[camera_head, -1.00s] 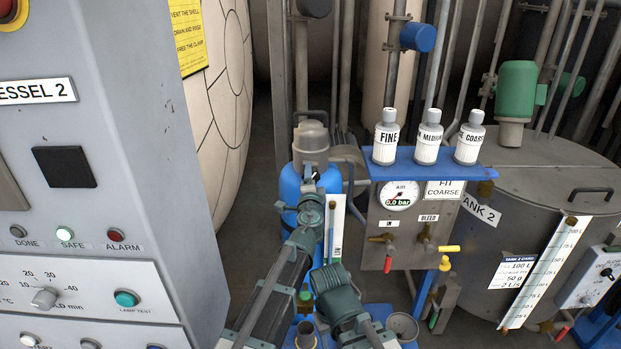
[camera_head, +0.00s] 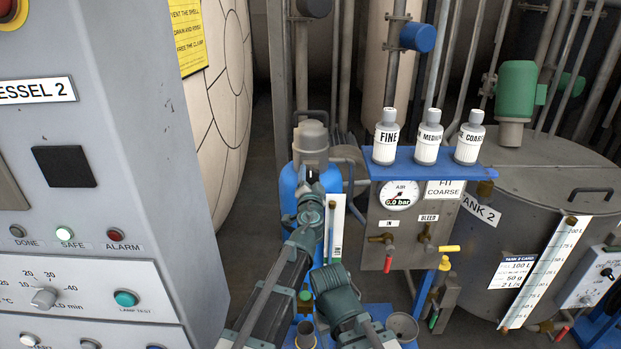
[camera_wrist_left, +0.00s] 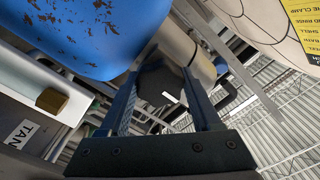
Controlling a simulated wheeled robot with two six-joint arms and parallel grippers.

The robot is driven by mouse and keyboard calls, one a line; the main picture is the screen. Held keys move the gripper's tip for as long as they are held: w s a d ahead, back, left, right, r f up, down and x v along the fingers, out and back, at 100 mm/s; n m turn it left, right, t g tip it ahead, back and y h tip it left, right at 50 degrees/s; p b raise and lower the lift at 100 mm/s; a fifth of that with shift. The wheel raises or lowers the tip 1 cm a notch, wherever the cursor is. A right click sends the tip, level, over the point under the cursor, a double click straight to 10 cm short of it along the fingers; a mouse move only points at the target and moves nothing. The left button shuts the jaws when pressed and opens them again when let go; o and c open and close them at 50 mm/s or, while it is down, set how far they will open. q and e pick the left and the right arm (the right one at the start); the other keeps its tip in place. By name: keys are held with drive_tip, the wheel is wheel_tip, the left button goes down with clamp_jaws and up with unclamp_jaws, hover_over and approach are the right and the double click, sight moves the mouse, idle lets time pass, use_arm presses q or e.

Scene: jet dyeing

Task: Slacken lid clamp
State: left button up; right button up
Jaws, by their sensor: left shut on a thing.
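A blue vessel (camera_head: 291,184) with a grey top (camera_head: 310,138) stands in the middle of the head view. My left arm reaches up to it from below. My left gripper (camera_head: 312,174) is at the front of the vessel's top, where the arm covers part of it. In the left wrist view, the two fingers of my left gripper (camera_wrist_left: 164,95) are closed on a dark, blocky knob (camera_wrist_left: 160,82), which looks like the lid clamp's handle. The blue shell (camera_wrist_left: 75,35) is close beside the fingers. The rest of the clamp is hidden.
A grey control cabinet (camera_head: 110,180) stands close on the left, with its SAFE lamp lit. A filter panel (camera_head: 400,225) with a gauge reading 0.0 bar and a blue shelf (camera_head: 425,172) of three bottles stands right. TANK 2 (camera_head: 540,190) is farther right.

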use_arm(q)
drive_tip(key=shift+s, duration=0.1)
idle(0.3)
drive_tip(key=o, duration=1.4)
